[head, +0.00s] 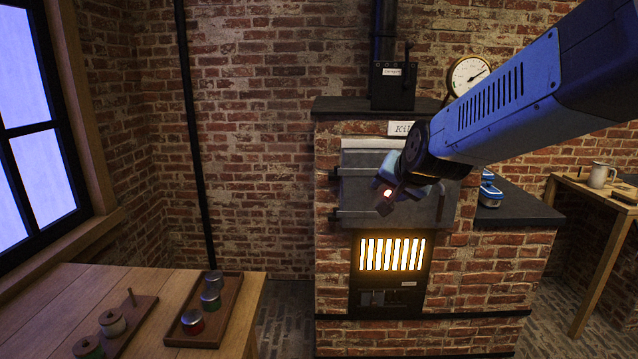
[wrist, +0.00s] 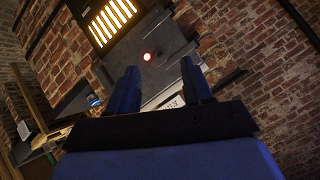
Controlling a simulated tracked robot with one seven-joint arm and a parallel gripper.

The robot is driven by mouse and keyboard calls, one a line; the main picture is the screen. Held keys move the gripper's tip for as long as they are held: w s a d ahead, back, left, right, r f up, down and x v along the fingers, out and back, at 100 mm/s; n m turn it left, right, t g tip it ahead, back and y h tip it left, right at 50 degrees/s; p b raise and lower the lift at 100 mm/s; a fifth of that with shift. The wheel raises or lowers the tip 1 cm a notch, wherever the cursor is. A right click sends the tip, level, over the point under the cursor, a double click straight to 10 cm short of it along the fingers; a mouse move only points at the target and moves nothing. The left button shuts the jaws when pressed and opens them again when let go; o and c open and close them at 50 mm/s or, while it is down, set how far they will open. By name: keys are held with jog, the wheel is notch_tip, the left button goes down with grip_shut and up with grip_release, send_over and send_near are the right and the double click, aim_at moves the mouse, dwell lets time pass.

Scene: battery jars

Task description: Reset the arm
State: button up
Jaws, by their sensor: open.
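My arm reaches in from the upper right of the head view. My gripper (head: 390,196) is in front of the grey metal door (head: 362,215) of the brick kiln. In the wrist view my gripper (wrist: 160,90) shows two dark fingers spread apart with nothing between them. A small red glowing spot (wrist: 147,57) shows on the door beyond the fingertips. Whether the fingers touch the door cannot be told. The arm hides part of the door and part of the kiln label.
A lit orange grate (head: 392,254) is below the door. A wooden table (head: 60,290) at lower left holds a tray (head: 228,318) with metal-lidded jars. A dark side ledge (head: 520,212) bears blue-and-silver items (head: 489,190). A wooden table with a mug (head: 601,174) stands at right.

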jog(key=s+d+n+g, duration=0.2)
jog(key=s+d, duration=0.2)
jog(key=s, duration=0.6)
jog(key=s+d+f+n+g+h, duration=0.1)
jog(key=s+d+n+g, duration=0.1)
jog(key=s, duration=0.9)
jog(key=shift+s+d+n+g+h, duration=0.2)
jog(key=shift+d+n+g+h, duration=0.3)
jog(key=shift+d, duration=0.75)
